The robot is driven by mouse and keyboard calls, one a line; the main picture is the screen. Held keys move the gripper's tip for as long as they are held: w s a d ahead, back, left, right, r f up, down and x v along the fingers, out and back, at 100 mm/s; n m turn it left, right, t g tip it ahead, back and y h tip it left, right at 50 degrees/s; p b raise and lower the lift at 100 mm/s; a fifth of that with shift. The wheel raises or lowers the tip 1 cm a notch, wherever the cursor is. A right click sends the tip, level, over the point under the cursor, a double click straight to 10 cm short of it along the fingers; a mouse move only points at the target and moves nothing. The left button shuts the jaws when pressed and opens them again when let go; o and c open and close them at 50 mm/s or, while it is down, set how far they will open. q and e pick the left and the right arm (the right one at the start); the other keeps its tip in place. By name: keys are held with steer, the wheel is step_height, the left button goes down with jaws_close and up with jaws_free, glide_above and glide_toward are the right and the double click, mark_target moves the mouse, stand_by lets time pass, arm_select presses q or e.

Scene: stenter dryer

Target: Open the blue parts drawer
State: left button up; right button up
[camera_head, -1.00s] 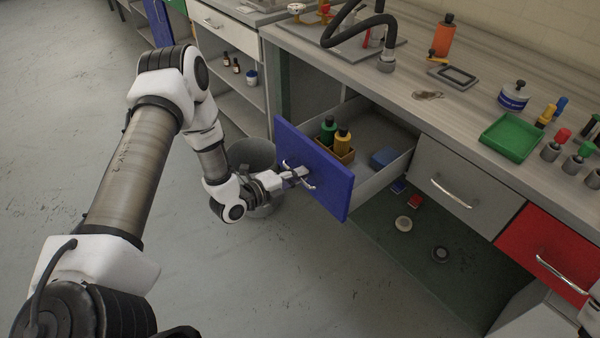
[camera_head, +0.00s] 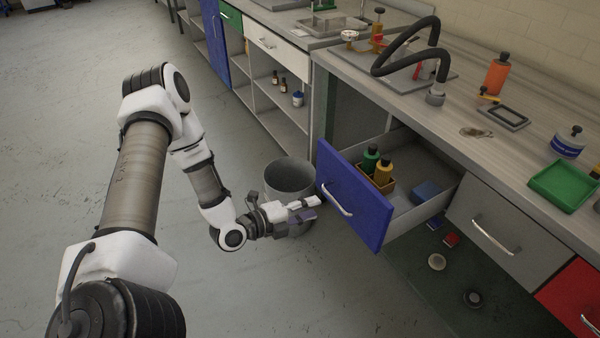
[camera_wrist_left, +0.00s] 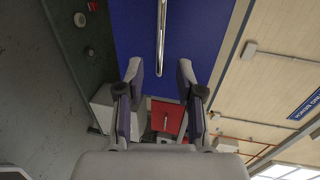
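The blue parts drawer (camera_head: 352,200) is pulled well out from the bench in the head view. Inside it are a green bottle and a yellow bottle in a small tray, and a blue block. Its silver handle (camera_head: 337,199) is on the blue front; in the left wrist view the handle (camera_wrist_left: 161,38) runs up the blue front (camera_wrist_left: 195,40). My left gripper (camera_head: 308,208) is apart from the handle, to its left in the head view. Its fingers are open with nothing between them. My right gripper is not in view.
A grey bin (camera_head: 290,178) stands beside the drawer, behind my left gripper. A grey drawer (camera_head: 492,228) and a red drawer (camera_head: 575,295) are shut to the right. Round items lie on the low green surface beneath. The floor at left is clear.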

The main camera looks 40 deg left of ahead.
arm_select(q)
steer(key=v, duration=0.3)
steer(key=shift+s, duration=0.1)
stand_by(0.4)
steer(key=s+d+f+m+g+h+p, duration=0.1)
steer(key=d+f+g, duration=0.15)
steer(key=d, duration=0.35)
steer(key=s+d+f+m+g+h+p, duration=0.1)
steer(key=d+m+g, duration=0.15)
steer(key=d, duration=0.25)
steer(key=s+d+f+n+g+y+p, duration=0.1)
steer(key=s+d+f+n+g+y, duration=0.1)
steer(key=s+d+f+n+g, duration=0.5)
steer(key=s+a+n+g+y, duration=0.1)
steer(key=s+a+n+y, duration=0.1)
steer(key=s+n, duration=0.3)
steer(key=s+a+f+n+g+y, duration=0.1)
steer(key=s+a+n+y, duration=0.2)
steer(key=n, duration=1.1)
steer(key=s+a, duration=0.2)
steer(key=s, duration=0.1)
steer(key=shift+s+f+g, duration=0.15)
steer(key=shift+f+g, duration=0.15)
